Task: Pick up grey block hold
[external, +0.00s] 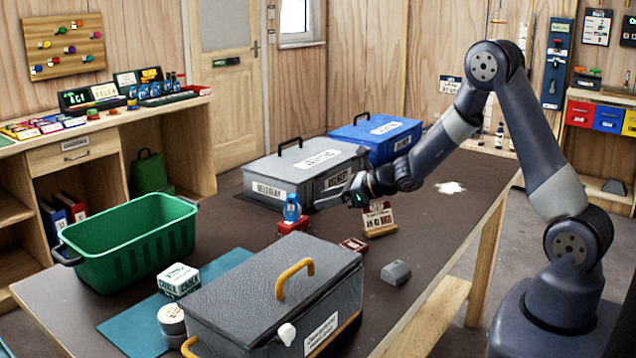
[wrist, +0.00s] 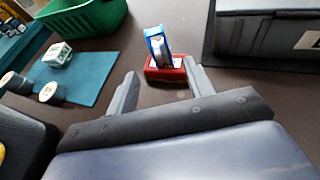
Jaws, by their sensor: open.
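The grey block hold (external: 396,272) is a small grey wedge-like block lying on the dark table, right of the big dark box with the yellow handle. It does not show in the wrist view. My gripper (external: 335,200) is above the table, well behind and left of the block hold in the external view, near a red stand with a blue device. In the wrist view my gripper (wrist: 158,88) has its two fingers spread apart with nothing between them. The red stand (wrist: 166,70) with the blue device (wrist: 157,46) is just past the fingertips.
The dark box with the yellow handle (external: 240,300) stands left of the block hold. A small wooden sign stand (external: 380,220) and a dark red card (external: 353,245) lie behind it. A green basket (external: 130,245), grey box (external: 300,175) and blue box (external: 375,135) stand farther off. Table right of the block is clear.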

